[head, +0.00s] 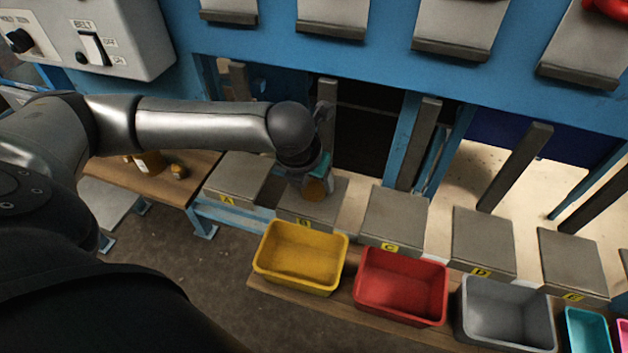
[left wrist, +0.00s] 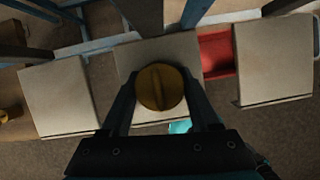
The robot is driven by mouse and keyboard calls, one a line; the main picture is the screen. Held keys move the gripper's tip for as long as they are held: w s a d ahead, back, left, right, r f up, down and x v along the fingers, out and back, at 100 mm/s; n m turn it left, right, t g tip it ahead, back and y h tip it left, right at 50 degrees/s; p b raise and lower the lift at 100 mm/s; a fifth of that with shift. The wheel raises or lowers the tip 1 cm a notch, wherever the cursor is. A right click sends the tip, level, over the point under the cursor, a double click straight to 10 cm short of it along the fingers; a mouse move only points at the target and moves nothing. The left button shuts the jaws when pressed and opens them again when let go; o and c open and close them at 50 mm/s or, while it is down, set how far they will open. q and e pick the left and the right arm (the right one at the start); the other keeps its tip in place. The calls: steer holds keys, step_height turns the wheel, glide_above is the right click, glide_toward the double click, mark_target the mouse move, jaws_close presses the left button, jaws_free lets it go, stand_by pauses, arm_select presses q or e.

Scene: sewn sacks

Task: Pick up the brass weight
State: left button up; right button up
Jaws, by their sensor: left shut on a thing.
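The brass weight (head: 314,191) is round and golden brown, with a raised bar across its top that shows in the left wrist view (left wrist: 159,87). My left gripper (head: 312,178) points down over the grey plate marked B (head: 330,204). Its two fingers are shut on the weight from both sides. The weight is over plate B, and I cannot tell whether it touches the plate. The gripper hides part of the weight in the head view. My right gripper is not in view.
Grey plates A (head: 237,180), C (head: 394,217), D (head: 484,243) and E (head: 572,262) flank plate B. Yellow (head: 272,283), red (head: 372,302) and grey bins stand in front. Upright posts rise behind the plates. Brass-coloured pieces (head: 178,172) lie on the wooden bench at left.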

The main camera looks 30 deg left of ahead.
arm_select(q)
jaws_close()
steer(key=shift+w+r, duration=0.15)
stand_by(0.4)
